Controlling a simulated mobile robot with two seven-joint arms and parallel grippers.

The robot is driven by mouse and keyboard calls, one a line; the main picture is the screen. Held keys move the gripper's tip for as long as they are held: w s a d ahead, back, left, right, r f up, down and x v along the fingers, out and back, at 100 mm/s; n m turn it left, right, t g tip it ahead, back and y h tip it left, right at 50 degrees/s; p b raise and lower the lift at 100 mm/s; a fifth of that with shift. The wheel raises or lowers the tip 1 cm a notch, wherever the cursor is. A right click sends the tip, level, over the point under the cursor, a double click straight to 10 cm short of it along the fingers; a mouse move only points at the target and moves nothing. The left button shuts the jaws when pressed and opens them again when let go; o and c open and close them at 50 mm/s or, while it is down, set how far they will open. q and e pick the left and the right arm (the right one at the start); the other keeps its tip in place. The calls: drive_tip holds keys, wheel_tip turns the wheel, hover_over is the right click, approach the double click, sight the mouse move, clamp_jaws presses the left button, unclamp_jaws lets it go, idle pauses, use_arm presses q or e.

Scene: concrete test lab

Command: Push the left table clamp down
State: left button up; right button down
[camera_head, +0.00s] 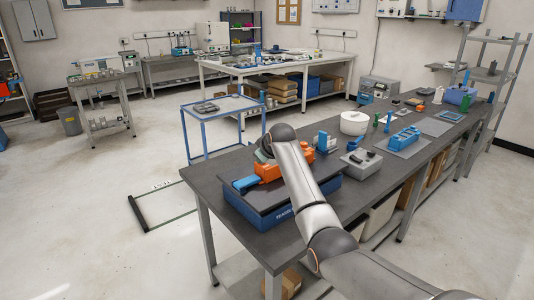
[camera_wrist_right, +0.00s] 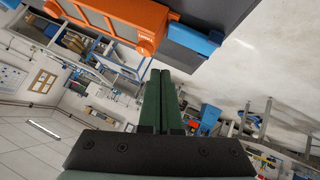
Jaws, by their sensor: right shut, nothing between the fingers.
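An orange clamp body (camera_head: 268,171) with a blue handle (camera_head: 246,183) at its left end sits on a dark plate on a blue base (camera_head: 262,215), near the table's left end. My right arm crosses in front and hides part of it. My right gripper (camera_head: 263,154) is mostly hidden behind the wrist, just beyond the clamp. In the right wrist view, my green fingers (camera_wrist_right: 160,75) are together and empty. The orange body (camera_wrist_right: 135,22) and blue handle (camera_wrist_right: 195,39) lie past the fingertips, with a visible gap. My left gripper is not in view.
A second orange part (camera_head: 308,154) stands right of my arm. A grey box (camera_head: 361,162), a blue holder (camera_head: 404,138) and a white round container (camera_head: 354,122) stand farther along the dark table (camera_head: 222,168). A blue-framed cart (camera_head: 206,123) stands behind.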

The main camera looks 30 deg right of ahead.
drive_tip(key=shift+s+d+r, duration=0.15)
drive_tip(key=shift+s+r, duration=1.15)
drive_tip(key=shift+s, duration=0.1)
